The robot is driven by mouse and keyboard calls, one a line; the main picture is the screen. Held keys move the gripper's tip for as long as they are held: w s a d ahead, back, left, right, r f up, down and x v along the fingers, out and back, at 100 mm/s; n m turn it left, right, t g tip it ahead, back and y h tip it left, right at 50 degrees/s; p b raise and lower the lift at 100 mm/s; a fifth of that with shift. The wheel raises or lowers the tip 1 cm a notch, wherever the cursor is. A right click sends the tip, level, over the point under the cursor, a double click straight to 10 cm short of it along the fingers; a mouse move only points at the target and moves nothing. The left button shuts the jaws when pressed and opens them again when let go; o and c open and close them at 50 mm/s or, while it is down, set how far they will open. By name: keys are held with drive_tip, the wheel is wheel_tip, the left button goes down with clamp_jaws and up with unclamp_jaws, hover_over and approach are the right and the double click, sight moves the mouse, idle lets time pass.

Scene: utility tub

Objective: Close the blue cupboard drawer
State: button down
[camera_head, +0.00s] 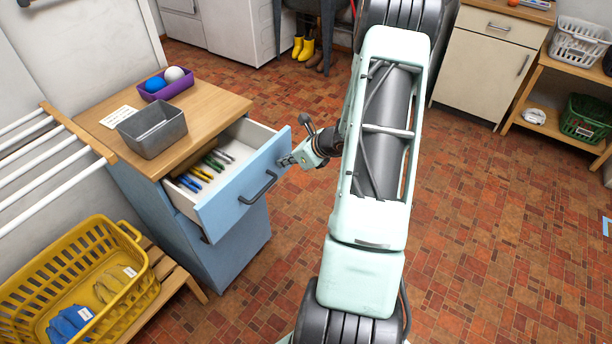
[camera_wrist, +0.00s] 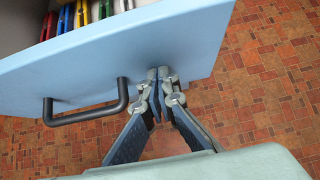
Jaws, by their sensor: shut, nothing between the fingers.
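The blue cupboard (camera_head: 232,237) stands at the left with a wooden top. My gripper (camera_head: 285,160) is shut and empty at the right part of the drawer front. In the wrist view the fingertips (camera_wrist: 158,73) are together at the blue front, close to or touching it; I cannot tell which.
A grey metal bin (camera_head: 152,131) and a purple tray (camera_head: 166,88) with two balls sit on the cupboard top. A yellow basket (camera_head: 136,262) stands on a low bench at the left, below a white-barred rack (camera_head: 58,160). The tiled floor at the right is clear.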

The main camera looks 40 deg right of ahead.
drive_tip(key=w+a, duration=0.1)
drive_tip(key=w, duration=0.4)
drive_tip(key=w+a, duration=0.2)
drive_tip(key=w, duration=0.3)
drive_tip(key=w+a, duration=0.2)
drive_tip(key=w, duration=0.2)
drive_tip(key=shift+w+a+p, duration=0.2)
drive_tip(key=shift+w+p, duration=0.1)
drive_tip(key=shift+w, duration=0.1)
drive_tip(key=shift+w+r, duration=0.1)
drive_tip(key=shift+r, duration=0.05)
drive_tip(key=shift+w+a+r, duration=0.1)
drive_tip(key=shift+w, duration=0.05)
